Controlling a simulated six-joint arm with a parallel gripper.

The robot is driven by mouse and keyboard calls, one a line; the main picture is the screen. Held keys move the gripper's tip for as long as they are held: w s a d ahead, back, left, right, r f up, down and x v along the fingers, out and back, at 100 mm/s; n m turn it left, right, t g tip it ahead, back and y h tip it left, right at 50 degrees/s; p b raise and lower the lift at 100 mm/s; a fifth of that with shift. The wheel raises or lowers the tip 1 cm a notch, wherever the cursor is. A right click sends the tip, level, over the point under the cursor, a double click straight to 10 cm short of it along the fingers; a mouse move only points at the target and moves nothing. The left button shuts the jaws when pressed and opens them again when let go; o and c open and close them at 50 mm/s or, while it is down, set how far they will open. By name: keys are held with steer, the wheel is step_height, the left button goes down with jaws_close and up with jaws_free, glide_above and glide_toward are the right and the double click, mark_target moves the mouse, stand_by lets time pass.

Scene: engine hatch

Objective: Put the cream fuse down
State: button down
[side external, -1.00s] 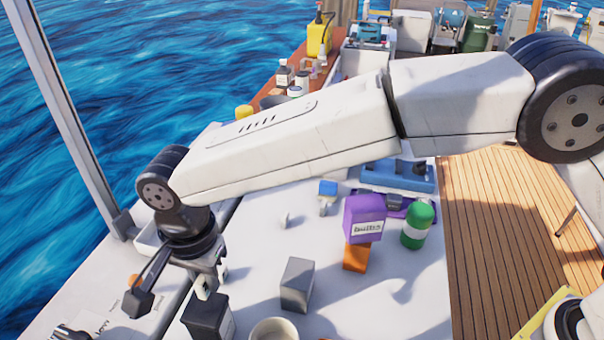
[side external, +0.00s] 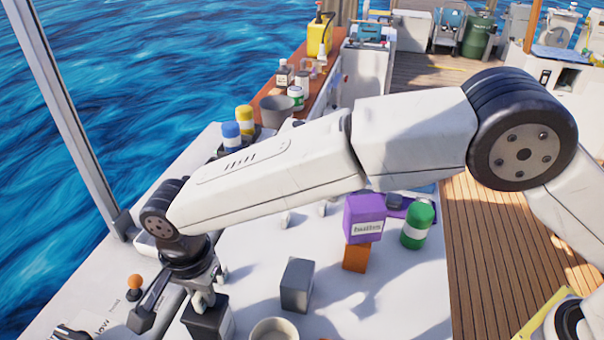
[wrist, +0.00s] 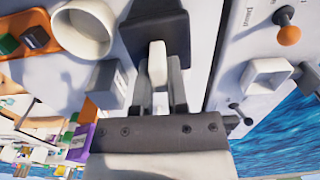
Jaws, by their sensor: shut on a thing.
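My gripper (wrist: 159,88) is shut on the cream fuse (wrist: 157,65), a small pale piece between the two fingers in the wrist view. In the side view my gripper (side external: 203,298) points down at the black box (side external: 207,322), near its top. The black box also shows just beyond the fuse in the wrist view (wrist: 154,32). I cannot tell whether the fuse touches the box. In the side view the fuse is hard to separate from the fingertips.
A grey box (side external: 297,284) and a pale cup (side external: 274,332) stand close to the right of the black box. A purple box (side external: 364,218) rests above an orange block (side external: 356,257), beside a green-and-white canister (side external: 417,225). An orange knob (side external: 135,282) stands at left.

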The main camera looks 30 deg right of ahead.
steer(key=shift+f, duration=0.15)
steer(key=c, duration=0.6)
jaws_free()
steer(key=shift+c, duration=0.2)
step_height(320, 180, up, 12)
steer(key=shift+r, duration=0.2)
stand_by(0.4)
